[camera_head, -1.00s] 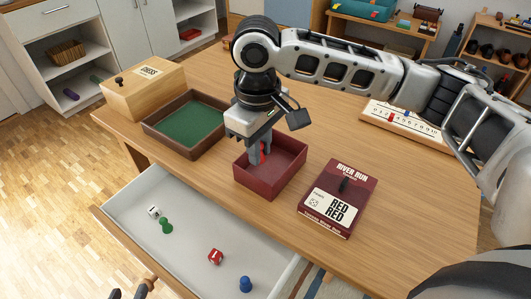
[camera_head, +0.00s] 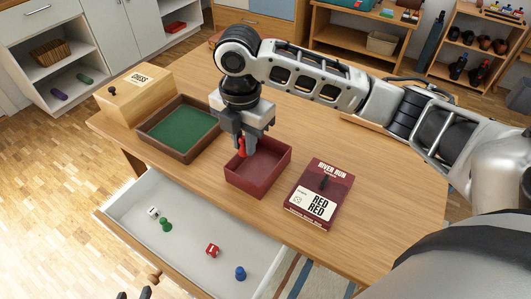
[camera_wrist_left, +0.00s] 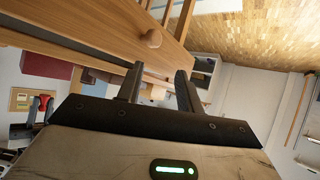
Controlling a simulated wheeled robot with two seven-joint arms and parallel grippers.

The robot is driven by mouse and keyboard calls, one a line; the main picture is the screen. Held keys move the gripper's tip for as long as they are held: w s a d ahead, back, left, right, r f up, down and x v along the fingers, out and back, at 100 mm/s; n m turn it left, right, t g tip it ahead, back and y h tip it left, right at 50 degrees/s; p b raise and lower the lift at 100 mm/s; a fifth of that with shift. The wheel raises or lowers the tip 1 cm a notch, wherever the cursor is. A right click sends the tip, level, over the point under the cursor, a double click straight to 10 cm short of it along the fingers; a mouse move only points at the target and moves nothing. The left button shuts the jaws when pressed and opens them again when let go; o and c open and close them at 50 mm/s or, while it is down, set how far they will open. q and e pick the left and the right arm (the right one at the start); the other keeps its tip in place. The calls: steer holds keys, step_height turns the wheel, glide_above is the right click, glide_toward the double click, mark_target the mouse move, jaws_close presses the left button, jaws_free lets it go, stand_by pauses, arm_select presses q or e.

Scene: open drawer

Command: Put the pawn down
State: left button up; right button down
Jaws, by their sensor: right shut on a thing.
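My right gripper (camera_head: 244,146) is shut on a small red pawn (camera_head: 242,148), partly hidden by the fingers. It hangs over the back left part of the open dark red box (camera_head: 262,182) on the table. I cannot tell whether the pawn touches the box. My left gripper (camera_head: 134,294) is at the bottom edge, in front of the drawer. The left wrist view shows its fingers (camera_wrist_left: 160,72) apart and empty, near a drawer knob (camera_wrist_left: 153,38).
The open drawer (camera_head: 190,240) holds a white die (camera_head: 154,211), a green pawn (camera_head: 166,225), a red die (camera_head: 212,250) and a blue pawn (camera_head: 240,273). A green-lined tray (camera_head: 150,147) and a wooden Chess box (camera_head: 137,93) stand left. The table's front right is clear.

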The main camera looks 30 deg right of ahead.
glide_above(267, 161)
steer(key=f, duration=0.6)
steer(key=shift+a+f+b, duration=0.2)
steer(key=shift+f+b, duration=0.15)
steer(key=shift+d+f, duration=0.15)
steer(key=shift+f, duration=1.55)
steer(key=shift+f, duration=0.1)
steer(key=c, duration=1.3)
jaws_free()
step_height(267, 161, up, 12)
steer(key=shift+p, duration=0.4)
steer(key=shift+s, duration=0.1)
